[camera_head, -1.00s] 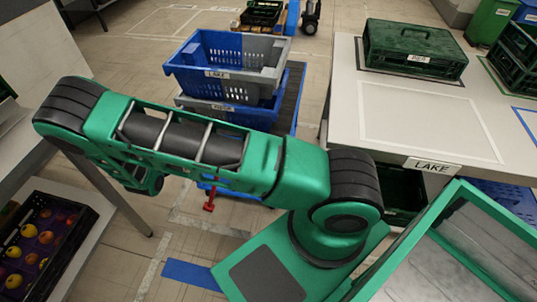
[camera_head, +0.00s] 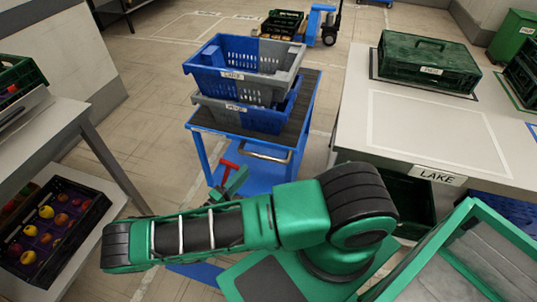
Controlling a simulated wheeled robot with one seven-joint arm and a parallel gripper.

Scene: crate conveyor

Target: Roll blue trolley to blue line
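The blue trolley (camera_head: 198,155) stands in the middle of the head view, with a dark top, blue legs and a metal push handle (camera_head: 265,154) on its near side. It carries two stacked blue and grey crates (camera_head: 237,85). A blue line (camera_head: 196,272) is taped on the floor nearer to me, partly hidden under my arm. My gripper, with red parts (camera_head: 229,169), shows small beyond my forearm, near the trolley's near side and left of the handle. I cannot tell whether its fingers are open or shut, or whether they touch the trolley.
A white table (camera_head: 355,140) with a green case (camera_head: 428,66) and a LAKE label stands close on the trolley's right. A shelf (camera_head: 55,150) with a fruit crate (camera_head: 75,200) stands at left. A pallet truck (camera_head: 325,22) is behind. Floor left of the trolley is clear.

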